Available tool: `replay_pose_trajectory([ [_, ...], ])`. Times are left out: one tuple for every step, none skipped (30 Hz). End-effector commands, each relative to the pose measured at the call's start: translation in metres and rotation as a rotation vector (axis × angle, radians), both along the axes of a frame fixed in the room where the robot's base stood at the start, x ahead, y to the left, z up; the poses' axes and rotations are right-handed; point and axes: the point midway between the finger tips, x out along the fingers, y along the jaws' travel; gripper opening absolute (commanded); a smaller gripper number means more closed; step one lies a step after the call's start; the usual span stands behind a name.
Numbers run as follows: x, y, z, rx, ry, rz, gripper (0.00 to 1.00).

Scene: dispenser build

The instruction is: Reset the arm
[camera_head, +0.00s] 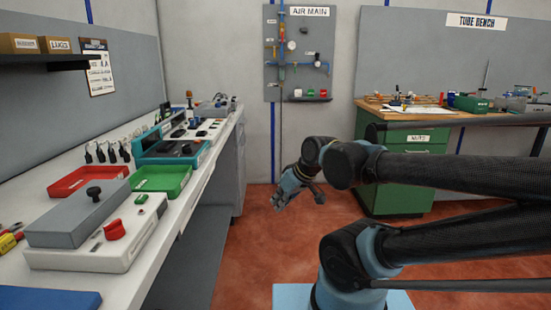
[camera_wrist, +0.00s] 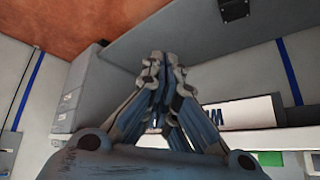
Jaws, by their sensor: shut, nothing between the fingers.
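My gripper (camera_head: 279,201) hangs in the open space between the left bench and the green cabinet, above the red floor. My arm reaches in from the right side of the head view and bends at a dark joint near the middle. In the wrist view my gripper (camera_wrist: 163,60) has its fingertips together, with nothing seen between them. Nothing touches the gripper in either view.
On the left is a long white bench (camera_head: 150,232) with a red tray (camera_head: 70,182), a green tray (camera_head: 181,181) and a grey-lidded device (camera_head: 80,218). A green cabinet (camera_head: 410,175) stands behind my arm. Red floor (camera_head: 250,255) lies clear between them.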

Motion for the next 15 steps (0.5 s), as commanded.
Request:
replay_pose_trajectory([
  [0.002, -0.015, -0.005, -0.018, 0.020, -0.049, 0.00],
  [0.002, -0.023, -0.009, -0.029, 0.034, -0.074, 0.00],
  [0.003, -0.033, -0.012, -0.045, 0.051, -0.108, 0.00],
  [0.002, -0.041, -0.015, -0.056, 0.065, -0.134, 0.00],
  [0.002, -0.049, -0.018, -0.065, 0.078, -0.161, 0.00],
  [0.001, -0.060, -0.022, -0.080, 0.097, -0.196, 0.00],
  [0.000, -0.068, -0.025, -0.091, 0.111, -0.222, 0.00],
  [-0.002, -0.075, -0.028, -0.100, 0.125, -0.249, 0.00],
  [-0.004, -0.086, -0.031, -0.112, 0.145, -0.285, 0.00],
  [-0.005, -0.093, -0.034, -0.122, 0.158, -0.312, 0.00],
  [-0.008, -0.101, -0.036, -0.132, 0.173, -0.340, 0.00],
  [-0.011, -0.111, -0.039, -0.143, 0.193, -0.377, 0.00],
  [-0.013, -0.118, -0.042, -0.152, 0.209, -0.404, 0.00],
  [-0.016, -0.125, -0.044, -0.161, 0.223, -0.432, 0.00],
  [-0.020, -0.134, -0.047, -0.172, 0.242, -0.467, 0.00],
])
